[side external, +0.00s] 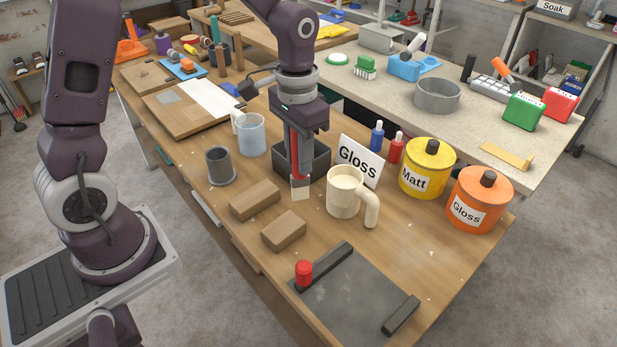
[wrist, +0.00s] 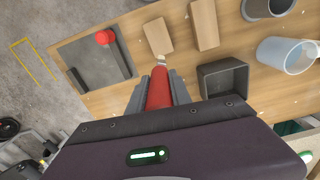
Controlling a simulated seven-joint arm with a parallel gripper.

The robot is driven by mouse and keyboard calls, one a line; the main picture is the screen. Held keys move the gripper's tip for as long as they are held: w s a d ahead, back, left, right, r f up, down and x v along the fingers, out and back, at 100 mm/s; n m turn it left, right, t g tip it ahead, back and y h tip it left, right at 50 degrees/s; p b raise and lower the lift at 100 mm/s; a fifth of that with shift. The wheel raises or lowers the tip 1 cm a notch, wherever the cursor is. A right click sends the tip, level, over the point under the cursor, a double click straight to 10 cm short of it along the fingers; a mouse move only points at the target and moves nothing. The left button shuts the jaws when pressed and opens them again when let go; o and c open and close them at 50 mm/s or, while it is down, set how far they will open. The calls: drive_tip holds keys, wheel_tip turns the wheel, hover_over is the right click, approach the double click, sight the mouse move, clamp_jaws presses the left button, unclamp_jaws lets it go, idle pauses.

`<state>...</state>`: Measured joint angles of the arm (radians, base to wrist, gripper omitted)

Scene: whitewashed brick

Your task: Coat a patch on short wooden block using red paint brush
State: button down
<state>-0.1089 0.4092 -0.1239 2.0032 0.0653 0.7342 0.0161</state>
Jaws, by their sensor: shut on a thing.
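My gripper (side external: 299,160) is shut on the red paint brush (wrist: 159,88), which points bristles down. Its pale bristles (side external: 300,192) hang in front of the dark open box, left of the cream mug; I cannot tell their exact height above the table. The short wooden block (side external: 284,231) lies on the table in front of the brush, its visible faces plain brown. It also shows in the wrist view (wrist: 157,36), just beyond the bristles. A longer wooden block (side external: 254,200) lies behind it, and shows to its right in the wrist view (wrist: 204,25).
The cream mug (side external: 343,193) holds pale contents. The dark box (side external: 318,164) is close to the brush. A grey slab (side external: 355,295) lies at the front.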

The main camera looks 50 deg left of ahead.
sight(295, 171)
drive_tip(key=shift+s+a+r, duration=0.2)
drive_tip(key=shift+a+r, duration=0.4)
drive_tip(key=shift+f, duration=3)
drive_tip(key=shift+s+f, duration=0.25)
drive_tip(key=shift+f, duration=0.3)
drive_tip(key=shift+s+f, duration=0.25)
drive_tip(key=shift+f, duration=0.3)
drive_tip(key=shift+s, duration=3.35)
drive_tip(key=w, duration=0.2)
drive_tip(key=w+r, duration=0.1)
drive_tip(key=w, duration=0.2)
drive_tip(key=w+r, duration=0.1)
drive_tip(key=w, duration=0.2)
drive_tip(key=shift+r, duration=0.25)
drive_tip(key=shift+s+r, duration=0.15)
drive_tip(key=shift+r, duration=2.8)
